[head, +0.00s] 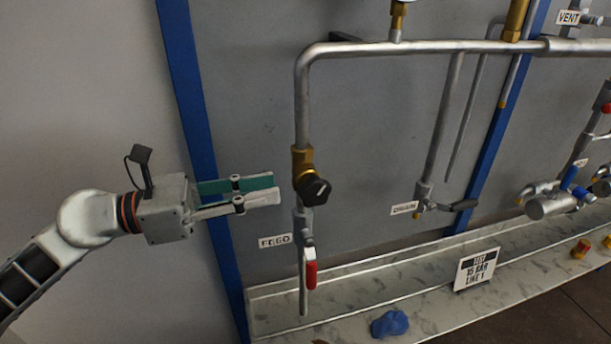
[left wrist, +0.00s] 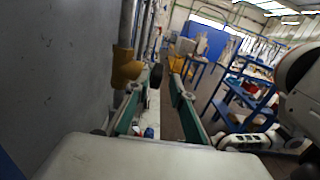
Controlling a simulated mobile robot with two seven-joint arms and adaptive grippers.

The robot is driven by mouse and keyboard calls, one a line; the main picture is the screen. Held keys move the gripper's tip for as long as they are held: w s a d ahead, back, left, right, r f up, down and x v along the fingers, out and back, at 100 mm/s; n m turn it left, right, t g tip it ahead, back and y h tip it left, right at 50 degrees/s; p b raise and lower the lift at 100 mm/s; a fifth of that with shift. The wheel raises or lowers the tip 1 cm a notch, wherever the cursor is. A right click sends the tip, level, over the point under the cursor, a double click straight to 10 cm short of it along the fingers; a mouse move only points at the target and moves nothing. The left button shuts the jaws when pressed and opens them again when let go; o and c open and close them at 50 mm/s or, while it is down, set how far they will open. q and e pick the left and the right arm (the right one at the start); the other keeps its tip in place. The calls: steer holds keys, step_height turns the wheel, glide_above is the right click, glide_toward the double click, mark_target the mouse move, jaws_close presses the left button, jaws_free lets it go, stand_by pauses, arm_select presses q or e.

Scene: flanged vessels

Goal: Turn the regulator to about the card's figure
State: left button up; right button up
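The regulator (head: 302,165) is a brass body with a round black knob (head: 316,191), on the vertical pipe above the FEED label. The left wrist view shows its brass body (left wrist: 126,68) and the dark knob (left wrist: 156,75) ahead, between the finger lines. My left gripper (head: 274,190) is open and empty, just left of the regulator, with its green-padded fingers pointing at it and a small gap left. The card (head: 477,269) stands on the ledge and reads "TEST 15 BAR LINE 1". A brass fitting (head: 398,15) is cut off at the top; no gauge dial shows.
A red-handled valve (head: 310,272) hangs below the regulator. A DRAIN valve (head: 425,200) and a blue-handled valve (head: 570,180) are to the right. A blue lump (head: 389,323) lies on the marbled ledge (head: 350,290). Blue posts (head: 185,85) frame the grey panel.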

mark_target(308, 181)
arm_select(q)
steer(key=p+x, duration=0.2)
steer(key=x, duration=0.1)
steer(key=shift+w+d+r, duration=0.15)
steer(key=shift+d, duration=0.1)
steer(key=p+x, duration=0.1)
steer(key=x, duration=0.2)
steer(key=shift+d, duration=0.15)
steer(key=shift+w+d, duration=0.2)
steer(key=shift+d, duration=0.2)
arm_select(e)
steer(key=shift+s+d+h, duration=0.2)
steer(key=shift+s+d, duration=0.15)
steer(key=shift+d, duration=0.25)
steer(key=shift+s+d+h, duration=0.2)
steer(key=shift+s+d, duration=0.1)
steer(key=shift+d, duration=0.25)
arm_select(q)
steer(key=shift+c, duration=0.4)
jaws_close()
arm_select(e)
steer(key=shift+a+r, duration=0.1)
steer(key=shift+a, duration=0.1)
